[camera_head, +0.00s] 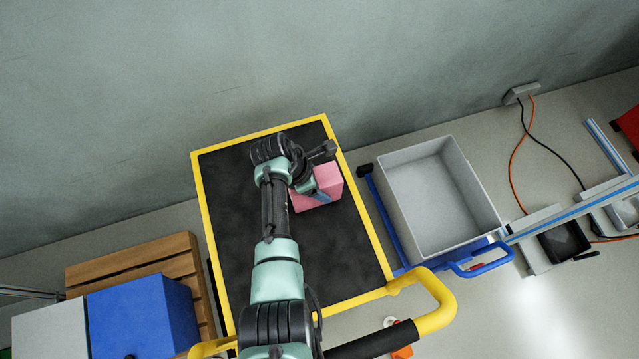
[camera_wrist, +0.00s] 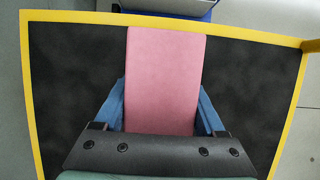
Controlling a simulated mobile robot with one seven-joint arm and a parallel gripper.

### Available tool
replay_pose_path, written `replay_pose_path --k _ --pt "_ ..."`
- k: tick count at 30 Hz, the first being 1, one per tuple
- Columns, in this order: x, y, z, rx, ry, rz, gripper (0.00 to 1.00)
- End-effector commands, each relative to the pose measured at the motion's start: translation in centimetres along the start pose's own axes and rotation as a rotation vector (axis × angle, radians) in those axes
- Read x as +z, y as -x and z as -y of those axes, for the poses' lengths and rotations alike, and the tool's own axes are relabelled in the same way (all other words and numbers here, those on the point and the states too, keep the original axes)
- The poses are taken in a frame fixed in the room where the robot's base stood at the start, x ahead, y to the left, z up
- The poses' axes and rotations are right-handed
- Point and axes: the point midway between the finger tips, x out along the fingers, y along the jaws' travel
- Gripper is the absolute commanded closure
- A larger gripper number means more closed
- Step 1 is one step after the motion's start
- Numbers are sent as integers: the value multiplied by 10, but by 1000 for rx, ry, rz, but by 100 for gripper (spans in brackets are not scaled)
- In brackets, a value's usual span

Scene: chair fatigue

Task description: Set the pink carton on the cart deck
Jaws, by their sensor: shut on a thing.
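The pink carton (camera_head: 327,181) is over the right part of the cart deck (camera_head: 235,240), a black surface with a yellow rim. My gripper (camera_head: 318,190) is shut on the carton, partly hidden by my arm in the head view. In the wrist view the carton (camera_wrist: 163,80) stands between my gripper's two blue fingers (camera_wrist: 161,108), one on each side. The deck (camera_wrist: 75,85) shows on both sides of it. I cannot tell whether the carton's underside touches the deck.
A grey bin (camera_head: 440,195) on a blue cart stands to the right. A yellow handle (camera_head: 435,300) rises at the deck's front right. A wooden pallet (camera_head: 140,262) with a blue box (camera_head: 145,318) is at left. A wall runs behind. The deck's left part is bare.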

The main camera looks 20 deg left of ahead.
Motion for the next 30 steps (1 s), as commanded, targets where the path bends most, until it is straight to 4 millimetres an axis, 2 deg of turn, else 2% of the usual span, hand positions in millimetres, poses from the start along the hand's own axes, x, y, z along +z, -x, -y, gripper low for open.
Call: replay_pose_path --k 12,13,17,18,25,30 --pt "-2 -6 -1 1 -1 1 100" --pt "-2 -6 0 0 -1 0 26" --pt "-2 -5 0 0 -1 0 3" --pt "-2 -5 0 0 -1 0 0" --pt "-1 -4 0 0 -1 0 0" --pt "1 12 -1 3 -1 1 0"
